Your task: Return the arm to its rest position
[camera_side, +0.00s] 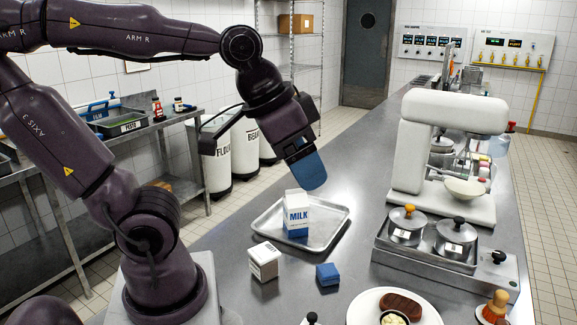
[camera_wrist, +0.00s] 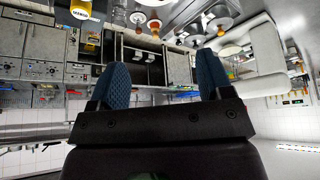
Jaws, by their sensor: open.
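My gripper (camera_side: 308,172) hangs above the metal counter in the side view, pointing down and tilted a little to the right. Its blue fingers (camera_wrist: 163,85) stand wide apart in the wrist view, with nothing between them. Below it in the side view, a milk carton (camera_side: 296,212) stands upright on a metal tray (camera_side: 327,222). The gripper is apart from the carton, just above it. My dark purple arm reaches in from the left.
A white box (camera_side: 264,262) and a blue block (camera_side: 327,274) sit in front of the tray. A white mixer (camera_side: 440,150) and lidded pots (camera_side: 456,237) stand to the right. A plate with meat (camera_side: 372,301) is at the front. The counter behind the tray is clear.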

